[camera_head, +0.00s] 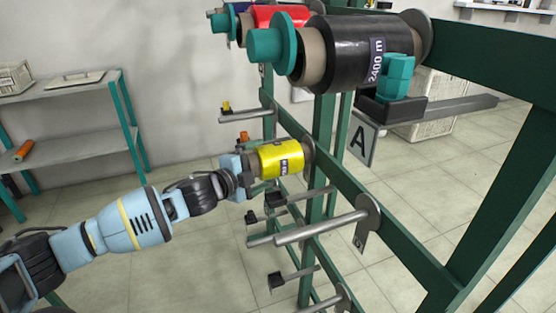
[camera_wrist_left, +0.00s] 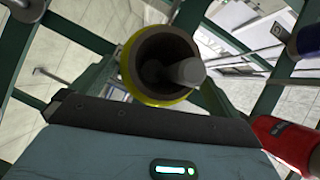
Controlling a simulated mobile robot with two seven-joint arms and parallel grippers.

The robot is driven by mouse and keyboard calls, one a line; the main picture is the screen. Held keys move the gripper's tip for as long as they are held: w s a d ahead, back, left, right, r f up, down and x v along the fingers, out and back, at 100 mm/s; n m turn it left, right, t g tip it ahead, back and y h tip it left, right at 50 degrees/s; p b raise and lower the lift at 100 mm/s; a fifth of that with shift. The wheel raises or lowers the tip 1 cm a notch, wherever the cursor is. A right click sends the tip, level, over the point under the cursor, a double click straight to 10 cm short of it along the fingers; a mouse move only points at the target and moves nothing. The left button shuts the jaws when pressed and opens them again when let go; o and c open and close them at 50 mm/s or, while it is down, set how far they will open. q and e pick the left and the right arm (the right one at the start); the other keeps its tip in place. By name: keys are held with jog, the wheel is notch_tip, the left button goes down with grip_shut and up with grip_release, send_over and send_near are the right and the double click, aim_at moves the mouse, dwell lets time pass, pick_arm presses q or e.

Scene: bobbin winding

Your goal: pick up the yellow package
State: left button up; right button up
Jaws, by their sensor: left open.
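The yellow package (camera_head: 282,157) is a yellow wound bobbin with a dark label, lying sideways on a peg of the green rack. In the left wrist view I look into the open end of its brown core tube, with a thin yellow edge (camera_wrist_left: 129,76) around it and the grey peg end inside. My left gripper (camera_head: 255,175) is open, right at the near end of the package; whether it touches is unclear. In the left wrist view its dark front edge spans the lower part, just below the tube. My right gripper is not in view.
A large black bobbin (camera_head: 345,50) hangs above right, with red (camera_head: 280,16) and blue bobbins behind it. Empty pegs (camera_head: 320,228) stick out below. An "A" sign (camera_head: 361,139) hangs on the green rack (camera_head: 400,235). A shelf (camera_head: 75,145) stands left; floor between is clear.

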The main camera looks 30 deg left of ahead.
pick_arm(q)
jog(key=shift+x, duration=0.9)
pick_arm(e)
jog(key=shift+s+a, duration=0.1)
pick_arm(q)
jog(key=c, duration=1)
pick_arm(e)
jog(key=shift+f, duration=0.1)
pick_arm(q)
jog(key=shift+r, duration=0.15)
